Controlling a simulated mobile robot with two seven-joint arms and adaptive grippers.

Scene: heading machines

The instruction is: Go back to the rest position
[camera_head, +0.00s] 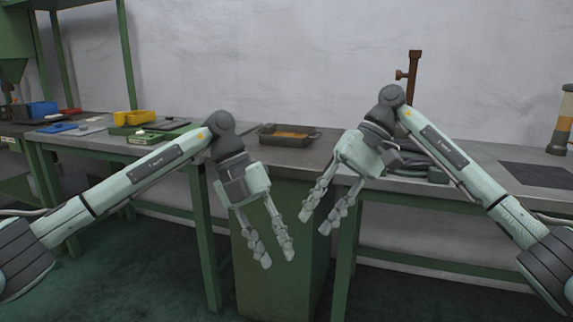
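My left gripper (272,250) hangs at the middle of the head view, in front of the green cabinet, with its fingers pointing down. Its two fingers are apart and nothing is between them. My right gripper (315,222) is just to the right and a little higher, with its fingers pointing down and left. Its fingers are also apart and empty. Neither gripper appears to touch anything.
A dark tray (263,138) with orange contents sits on the bench behind the grippers. Yellow bins (134,118) and a blue box (38,110) stand at left. A brown post (414,75) rises at right. A dark mat (540,175) lies on the right bench.

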